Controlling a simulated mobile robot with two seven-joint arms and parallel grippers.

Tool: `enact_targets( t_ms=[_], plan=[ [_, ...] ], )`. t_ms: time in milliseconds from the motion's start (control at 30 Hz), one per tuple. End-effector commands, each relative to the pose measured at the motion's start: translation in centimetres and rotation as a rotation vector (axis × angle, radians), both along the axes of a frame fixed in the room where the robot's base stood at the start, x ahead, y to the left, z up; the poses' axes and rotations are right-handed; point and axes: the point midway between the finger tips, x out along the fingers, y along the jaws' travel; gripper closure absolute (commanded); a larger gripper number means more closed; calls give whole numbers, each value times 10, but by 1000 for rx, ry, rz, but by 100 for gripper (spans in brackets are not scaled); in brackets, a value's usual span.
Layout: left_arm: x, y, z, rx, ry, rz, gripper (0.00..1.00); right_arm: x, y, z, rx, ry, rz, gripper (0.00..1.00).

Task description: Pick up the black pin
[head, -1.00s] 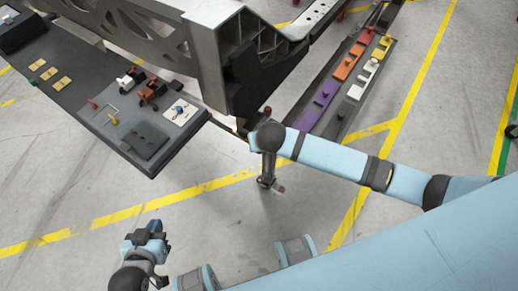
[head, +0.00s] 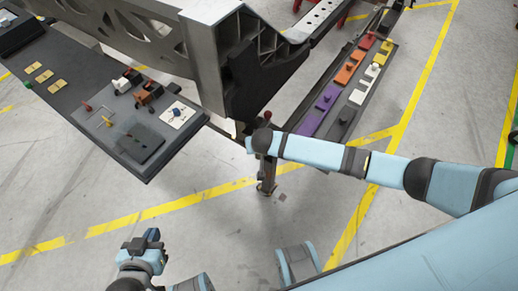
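A small black peg on a dark block (head: 343,121), at the near end of the right-hand rack beyond my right arm, looks like the black pin. It is small and dark against the dark rack, so its shape is hard to make out. My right gripper (head: 267,189) hangs down below the end of the pale blue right arm, left of the rack and apart from it. Its fingers are too small to read. My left gripper (head: 152,236) is at the lower left over bare floor, away from both racks. Its finger gap is not clear.
The right rack (head: 372,92) carries purple, orange, red, white and yellow blocks with pegs. A large grey metal chassis (head: 205,60) stands between it and a dark left panel (head: 80,100) holding small parts. The floor in front is clear, with yellow lines.

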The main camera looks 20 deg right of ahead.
Motion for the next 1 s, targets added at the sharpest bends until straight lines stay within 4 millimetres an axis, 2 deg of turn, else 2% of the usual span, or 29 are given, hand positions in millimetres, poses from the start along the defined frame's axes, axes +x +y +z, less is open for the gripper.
enact_targets(
  t_ms=[267, 300, 500, 567, 833, 1000],
  plan=[
    [0, -1, 2, -3, -4, -1, 100, 3, 0, -5, 1, 0, 0, 39],
    [0, -1, 2, -4, -5, -1, 100, 3, 0, -5, 1, 0, 0, 41],
    [0, -1, 2, -4, -5, -2, 100, 3, 0, -5, 1, 0, 0, 87],
    [1, -1, 2, -4, -6, -2, 100, 2, 0, -5, 1, 0, 0, 98],
    [0, -1, 3, -4, -6, -2, 100, 3, 0, -3, 1, -1, 0, 98],
    [0, -1, 5, -4, -4, 0, 100, 3, 0, 8, 1, -1, 0, 98]
  ],
)
